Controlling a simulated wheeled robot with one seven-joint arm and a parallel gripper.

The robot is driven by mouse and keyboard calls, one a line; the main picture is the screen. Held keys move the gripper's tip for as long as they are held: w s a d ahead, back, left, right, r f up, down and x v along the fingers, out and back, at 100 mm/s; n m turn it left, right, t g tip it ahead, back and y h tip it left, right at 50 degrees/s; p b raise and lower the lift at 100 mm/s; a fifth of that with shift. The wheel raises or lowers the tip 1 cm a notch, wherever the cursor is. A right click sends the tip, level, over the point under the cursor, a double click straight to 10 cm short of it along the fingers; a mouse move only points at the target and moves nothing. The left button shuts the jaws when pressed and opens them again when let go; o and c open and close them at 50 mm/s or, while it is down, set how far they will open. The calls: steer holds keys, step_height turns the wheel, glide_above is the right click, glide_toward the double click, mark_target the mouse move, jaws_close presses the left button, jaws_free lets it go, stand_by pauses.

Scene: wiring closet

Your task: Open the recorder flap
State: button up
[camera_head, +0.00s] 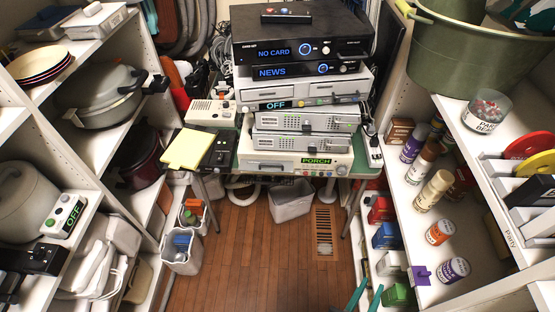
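A stack of electronic units stands on the green table (365,158) at the back. None is legibly marked as a recorder, so I cannot tell which one bears the flap. From top to bottom are a black unit reading NO CARD (345,27), a black unit reading NEWS (335,66), a cream unit reading OFF (320,100) with two front panels, two silver units (345,122) (330,145), and a cream unit reading PORCH (285,160). No front flap is visibly open. My gripper is not identifiable in view.
White shelves with pots (100,95) line the left; shelves with canisters (432,190) line the right. The wooden floor (255,235) is mostly clear in the middle. A grey bin (290,202) stands under the table. Two teal bars (356,295) of unclear nature show at the bottom edge.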

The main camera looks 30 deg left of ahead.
steer(key=w+d+r+m+h, duration=0.2)
steer(key=w+r, duration=0.1)
steer(key=w, duration=0.5)
steer(key=w+d+r+m+h, duration=0.2)
steer(key=w+r, duration=0.1)
steer(key=w, duration=0.4)
steer(key=w+d+r+m+h, duration=0.1)
steer(key=w+d+r+h, duration=0.15)
steer(key=w, duration=0.55)
steer(key=w+a+r+m+g+h, duration=0.2)
steer(key=w+a+r+m+g, duration=0.2)
steer(key=w+a+m+g, duration=0.25)
steer(key=a+m+g+y, duration=0.4)
steer(key=a+y, duration=0.1)
steer(key=a, duration=1.6)
steer(key=s+a+r+g+y, duration=0.25)
steer(key=s+a, duration=0.35)
steer(key=a, duration=0.6)
steer(key=s+a+r+g+y, duration=0.25)
steer(key=s+a, duration=0.25)
steer(key=a, duration=0.6)
steer(key=shift+n+h, duration=0.25)
step_height(320, 180, down, 10)
steer(key=shift+a, duration=0.15)
